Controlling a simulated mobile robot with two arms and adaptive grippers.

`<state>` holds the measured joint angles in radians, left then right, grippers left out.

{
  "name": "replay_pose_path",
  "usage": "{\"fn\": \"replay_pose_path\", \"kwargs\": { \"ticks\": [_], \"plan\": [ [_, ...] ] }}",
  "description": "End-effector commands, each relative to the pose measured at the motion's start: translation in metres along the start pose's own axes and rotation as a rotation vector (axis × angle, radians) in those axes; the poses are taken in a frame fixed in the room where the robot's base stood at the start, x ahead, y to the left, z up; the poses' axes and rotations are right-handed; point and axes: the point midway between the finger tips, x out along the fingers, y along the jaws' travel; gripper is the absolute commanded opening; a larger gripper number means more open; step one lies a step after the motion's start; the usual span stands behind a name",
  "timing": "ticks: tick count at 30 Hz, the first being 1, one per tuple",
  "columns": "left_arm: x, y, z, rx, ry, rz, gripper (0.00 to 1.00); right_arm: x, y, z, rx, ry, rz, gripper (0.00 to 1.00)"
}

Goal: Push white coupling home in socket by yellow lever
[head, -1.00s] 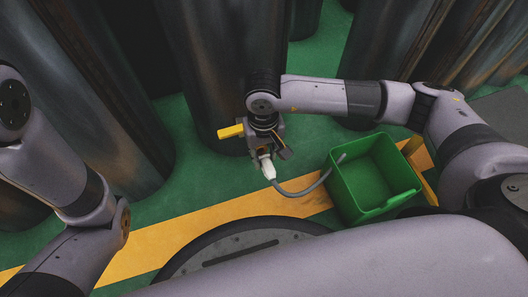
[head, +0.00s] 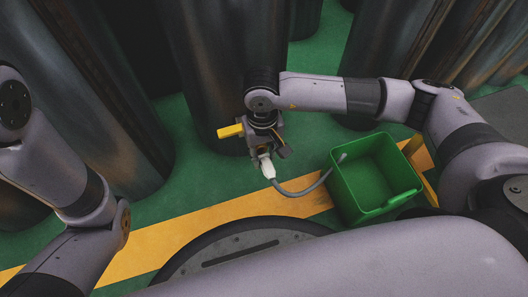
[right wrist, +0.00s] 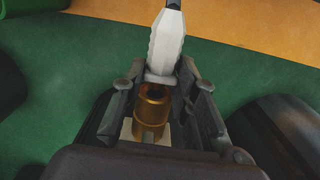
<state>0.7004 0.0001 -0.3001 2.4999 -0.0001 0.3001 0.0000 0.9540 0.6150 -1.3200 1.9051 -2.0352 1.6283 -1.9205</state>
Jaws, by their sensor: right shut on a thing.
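The white coupling (head: 267,168) is held by my right gripper (head: 265,146), with a grey hose running from its outer end. In the right wrist view, the coupling (right wrist: 166,42) reaches between the fingers of my right gripper (right wrist: 160,82). Its collared end is at the mouth of a brass socket (right wrist: 150,118), whose dark bore partly shows. I cannot tell how deep the coupling sits. The yellow lever (head: 230,131) sticks out left of the gripper in the head view. Gripper parts hide most of the socket there. My left arm shows at the left, its gripper out of frame.
A green bin (head: 341,192) stands on the floor right of the coupling, and the grey hose (head: 300,190) reaches its rim. Large dark cylinders (head: 215,60) stand close behind. A yellow stripe (head: 185,237) crosses the green floor, clear at left.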

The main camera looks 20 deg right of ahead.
Motion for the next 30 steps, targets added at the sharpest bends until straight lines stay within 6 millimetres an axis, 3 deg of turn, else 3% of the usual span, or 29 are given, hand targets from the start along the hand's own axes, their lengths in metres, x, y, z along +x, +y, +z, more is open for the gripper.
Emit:
{"fn": "replay_pose_path", "kwargs": {
  "ticks": [14, 30],
  "plan": [
    [-0.001, 0.000, 0.000, 0.000, 0.000, 0.000, 0.40, -0.003, 0.001, -0.008, 0.014, 0.024, -0.005, 0.00],
    [0.000, 0.000, 0.000, 0.000, 0.000, 0.000, 0.40, -0.001, 0.001, 0.011, 0.009, 0.017, -0.002, 0.00]
  ]
}}
